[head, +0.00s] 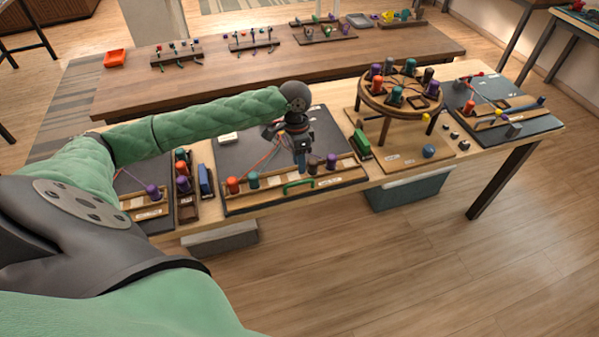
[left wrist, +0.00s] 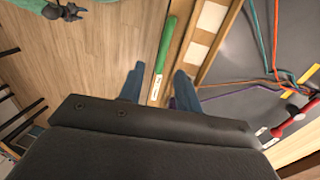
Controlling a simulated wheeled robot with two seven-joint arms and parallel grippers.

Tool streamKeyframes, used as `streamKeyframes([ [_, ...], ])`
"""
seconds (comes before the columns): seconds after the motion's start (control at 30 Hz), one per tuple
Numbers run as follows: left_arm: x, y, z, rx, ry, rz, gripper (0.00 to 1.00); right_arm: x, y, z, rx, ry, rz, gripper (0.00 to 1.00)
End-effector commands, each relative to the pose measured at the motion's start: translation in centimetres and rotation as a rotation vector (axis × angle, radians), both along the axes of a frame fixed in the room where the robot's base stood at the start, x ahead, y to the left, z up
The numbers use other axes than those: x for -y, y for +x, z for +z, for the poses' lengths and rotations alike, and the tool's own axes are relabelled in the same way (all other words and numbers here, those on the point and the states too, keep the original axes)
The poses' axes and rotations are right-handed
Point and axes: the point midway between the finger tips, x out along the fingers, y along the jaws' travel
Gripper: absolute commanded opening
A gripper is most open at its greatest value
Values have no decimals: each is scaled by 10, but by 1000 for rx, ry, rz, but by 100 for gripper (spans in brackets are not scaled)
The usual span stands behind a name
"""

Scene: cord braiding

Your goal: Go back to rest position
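My left gripper (head: 300,165) hangs with its fingers pointing down over the dark middle board (head: 340,125), above the wooden rack at its front edge. In the left wrist view its two blue-grey fingers (left wrist: 160,88) are spread apart with nothing held between them. A green handle (head: 298,185) lies on the rack below; it also shows beyond the fingers in the left wrist view (left wrist: 166,45). Coloured cords, orange, teal and purple, run over the board (left wrist: 278,45). My right gripper is not seen in the head view.
An orange peg (head: 233,185) and several other pegs stand in the rack near my left gripper. A round wooden stand (head: 371,102) with coloured pegs rises to the right. A green block (head: 361,141) lies beside it.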

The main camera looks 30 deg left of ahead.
Motion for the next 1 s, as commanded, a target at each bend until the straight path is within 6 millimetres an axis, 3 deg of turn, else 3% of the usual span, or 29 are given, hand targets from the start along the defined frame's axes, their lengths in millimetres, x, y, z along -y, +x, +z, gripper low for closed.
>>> streamKeyframes([
  [0.23, -2, 1, 12, -1, -1, 1, 34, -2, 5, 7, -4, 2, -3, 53],
  [0.77, 1, 0, 9, 1, -2, -3, 34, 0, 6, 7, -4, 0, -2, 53],
  [0.87, 14, -5, 0, 12, -10, -14, 34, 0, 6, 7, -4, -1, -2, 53],
  [1.0, 47, -19, -24, 49, -30, -34, 34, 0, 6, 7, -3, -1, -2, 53],
])
